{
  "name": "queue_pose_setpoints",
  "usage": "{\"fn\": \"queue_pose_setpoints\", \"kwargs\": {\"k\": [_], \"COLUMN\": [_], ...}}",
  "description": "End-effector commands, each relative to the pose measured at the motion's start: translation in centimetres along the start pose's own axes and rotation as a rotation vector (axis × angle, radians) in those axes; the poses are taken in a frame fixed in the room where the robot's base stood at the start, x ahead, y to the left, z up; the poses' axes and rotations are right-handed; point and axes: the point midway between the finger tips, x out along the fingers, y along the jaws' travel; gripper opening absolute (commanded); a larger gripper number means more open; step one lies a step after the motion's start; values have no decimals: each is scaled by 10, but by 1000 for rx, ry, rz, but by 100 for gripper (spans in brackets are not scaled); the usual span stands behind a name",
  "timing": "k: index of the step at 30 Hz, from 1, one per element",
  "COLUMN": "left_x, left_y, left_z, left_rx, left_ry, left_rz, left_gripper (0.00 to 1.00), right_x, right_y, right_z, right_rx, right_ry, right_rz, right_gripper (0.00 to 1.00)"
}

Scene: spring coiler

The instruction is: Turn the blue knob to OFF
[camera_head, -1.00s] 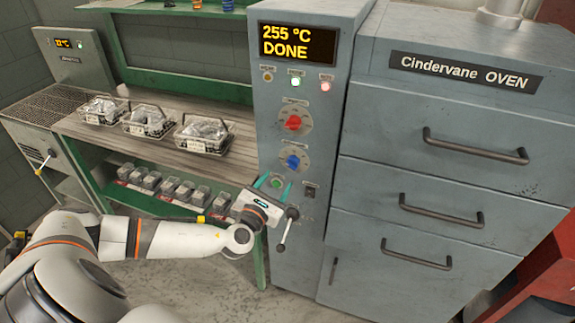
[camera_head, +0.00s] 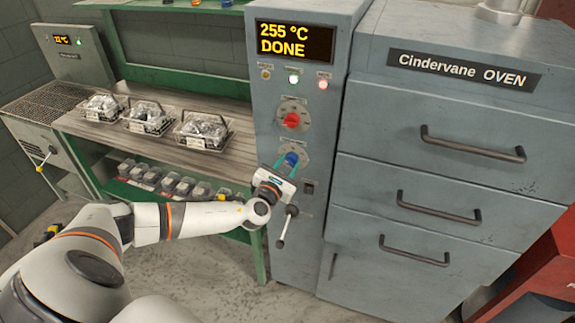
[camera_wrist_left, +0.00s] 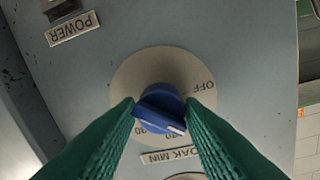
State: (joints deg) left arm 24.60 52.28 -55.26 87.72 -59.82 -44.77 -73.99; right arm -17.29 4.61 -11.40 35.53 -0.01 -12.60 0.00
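The blue knob (camera_head: 291,159) is on the oven's control panel, below a red knob. In the left wrist view the blue knob (camera_wrist_left: 162,107) sits on a round pale dial (camera_wrist_left: 125,80) with OFF at the upper right and numbers along the lower edge. Its white mark is at the lower right, away from OFF. My left gripper (camera_head: 286,168) is in front of the blue knob. Its green fingers (camera_wrist_left: 160,115) are apart, one on each side of the knob; contact cannot be made out. My right gripper is not in view.
The red knob (camera_head: 291,120) is just above. The display (camera_head: 294,41) reads 255 °C DONE. A POWER switch (camera_wrist_left: 60,8) is near the dial. Oven drawers with bar handles (camera_head: 473,143) are to the right. Wire baskets (camera_head: 203,133) stand on the bench at left.

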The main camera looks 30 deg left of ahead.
Motion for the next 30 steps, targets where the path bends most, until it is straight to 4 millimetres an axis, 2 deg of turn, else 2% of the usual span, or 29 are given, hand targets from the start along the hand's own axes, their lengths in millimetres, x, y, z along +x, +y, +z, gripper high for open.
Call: {"fn": "queue_pose_setpoints", "kwargs": {"k": [2,14,30], "left_x": [0,0,0], "left_y": [-1,-1,0], "left_z": [0,3,5], "left_rx": [1,-80,-527], "left_ry": [0,6,38], "left_rz": [-2,-4,-14], "left_gripper": [12,12,12], "right_x": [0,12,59], "right_y": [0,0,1], "right_z": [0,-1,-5], "right_rx": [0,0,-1], "right_ry": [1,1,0], "right_rz": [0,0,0], "right_gripper": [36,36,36]}}
